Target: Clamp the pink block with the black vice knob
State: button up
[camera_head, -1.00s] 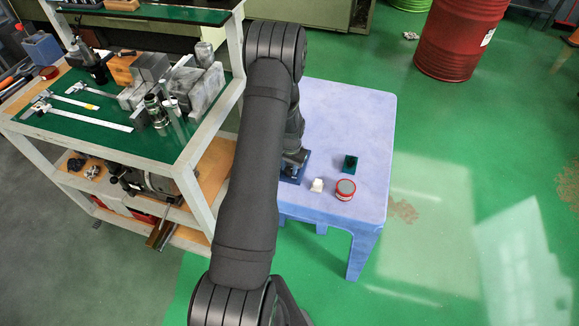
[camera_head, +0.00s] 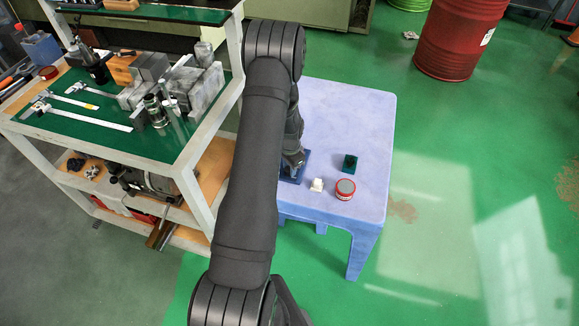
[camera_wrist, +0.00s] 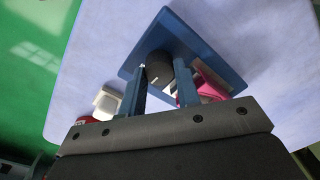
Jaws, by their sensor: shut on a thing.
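The black vice knob (camera_wrist: 160,69) shows in the wrist view between the two fingers of my gripper (camera_wrist: 162,82), which is shut on it. The blue vice (camera_wrist: 150,42) lies around the knob, on the pale table. The pink block (camera_wrist: 212,87) is at the right of the knob, beside a blue part of the vice; my right finger and the palm hide some of it. Whether a jaw touches the block cannot be told. In the head view the vice's blue edge (camera_head: 302,168) shows beside my arm, which hides the knob and the block.
On the table (camera_head: 345,115), a white block (camera_head: 317,185), a red round tin (camera_head: 345,189) and a dark green block (camera_head: 350,163) stand right of the vice. A tooling cart (camera_head: 215,150) with calipers and metal blocks stands to the left. The table's far part is clear.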

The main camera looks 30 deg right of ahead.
jog(key=o, duration=1)
jog(key=shift+c, duration=0.2)
notch_tip(320, 180, up, 18)
jog(key=shift+s+f, duration=0.25)
jog(key=shift+s, duration=0.05)
jog(key=f, duration=1.7)
jog(key=shift+w+f, duration=0.25)
jog(key=shift+w, duration=0.1)
jog(key=shift+r, duration=0.15)
